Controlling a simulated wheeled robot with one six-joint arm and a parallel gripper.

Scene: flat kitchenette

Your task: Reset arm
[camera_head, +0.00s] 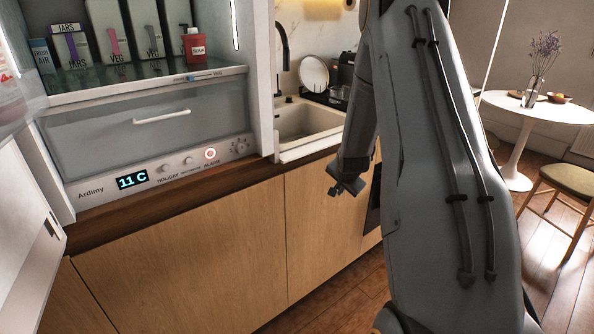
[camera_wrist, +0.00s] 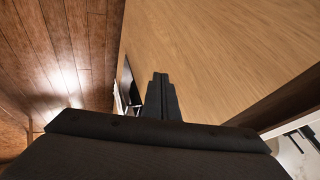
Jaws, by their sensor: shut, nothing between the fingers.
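My gripper (camera_head: 345,187) hangs low in front of the wooden cabinet doors (camera_head: 230,250) in the head view. My arm comes down from the top centre and covers part of the kitchen behind it. In the wrist view my gripper (camera_wrist: 160,78) has its two dark fingers together, with nothing between them. The cabinet front (camera_wrist: 215,60) fills the upper right of that view, and it seems apart from the fingers.
At left an open fridge (camera_head: 150,130) holds cartons and a red container (camera_head: 195,46); its door (camera_head: 25,235) stands open. A sink (camera_head: 305,120) and drying rack lie behind my arm. A round white table (camera_head: 510,103) and chair (camera_head: 565,182) stand right. Wooden floor (camera_wrist: 60,60) is clear nearby.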

